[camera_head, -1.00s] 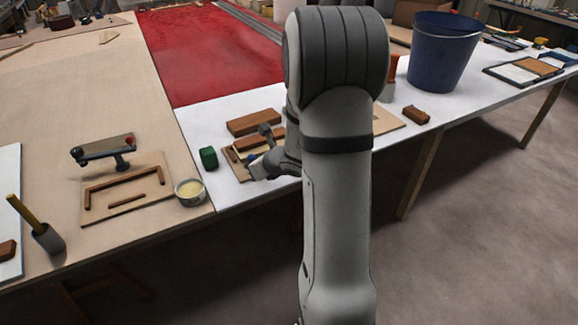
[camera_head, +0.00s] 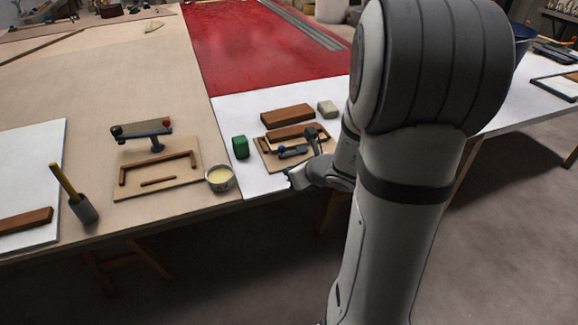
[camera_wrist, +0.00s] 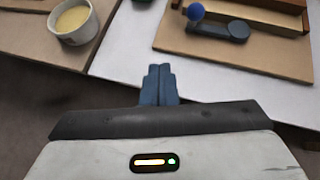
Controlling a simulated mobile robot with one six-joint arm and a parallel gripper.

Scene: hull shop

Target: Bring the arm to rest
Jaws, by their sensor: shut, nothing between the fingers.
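My gripper (camera_wrist: 159,84) is shut and empty in the wrist view, its two blue-grey fingers together. In the head view, my gripper (camera_head: 291,178) is at the front edge of the white table, just in front of a small board (camera_head: 268,163) with wooden strips. A dark lever with a blue knob (camera_head: 282,148) lies on that board; the knob also shows in the wrist view (camera_wrist: 195,11). The fingers look apart from the board. My forearm hides the table behind it.
A bowl of cream-coloured stuff (camera_head: 220,178) stands left of my gripper, near the front edge. A green block (camera_head: 240,147), a brown block (camera_head: 287,115) and a pale block (camera_head: 327,108) stand around the small board. Bare floor (camera_head: 235,270) lies in front.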

